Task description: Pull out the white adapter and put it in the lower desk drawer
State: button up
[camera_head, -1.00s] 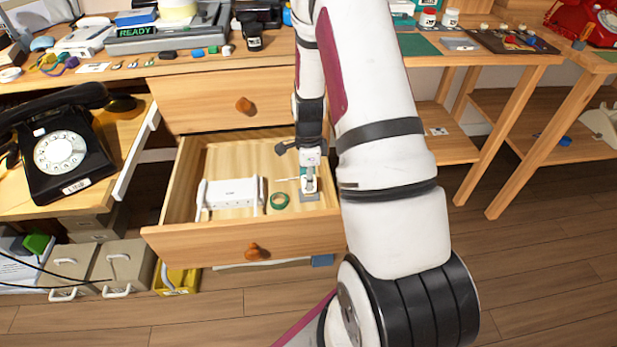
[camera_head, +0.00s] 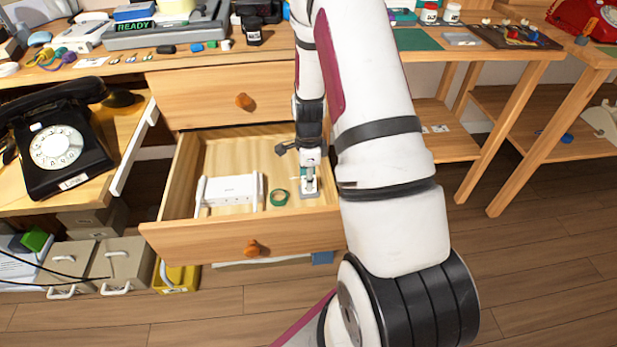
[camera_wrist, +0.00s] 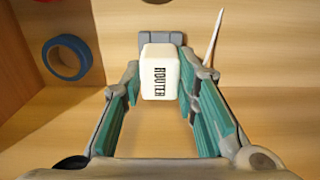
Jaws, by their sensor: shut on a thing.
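The white adapter (camera_wrist: 160,72), a small block marked ROUTER, sits between the fingertips of my gripper (camera_wrist: 161,82) in the wrist view. My gripper is shut on it. In the head view my gripper (camera_head: 309,178) reaches down into the open lower desk drawer (camera_head: 205,238), at its right side. The adapter is small and mostly hidden by the fingers there. I cannot tell whether it touches the drawer floor.
A white router (camera_head: 230,190) with upright antennas lies in the drawer's left part. A tape roll (camera_head: 279,197) lies between it and my gripper. A grey piece (camera_wrist: 160,38) and a thin white stick (camera_wrist: 214,36) are near the adapter. The upper drawer (camera_head: 200,98) is shut.

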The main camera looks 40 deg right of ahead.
jog(key=shift+f, duration=0.1)
jog(key=o, duration=0.9)
jog(key=shift+o, duration=0.2)
notch_tip(320, 180, up, 12)
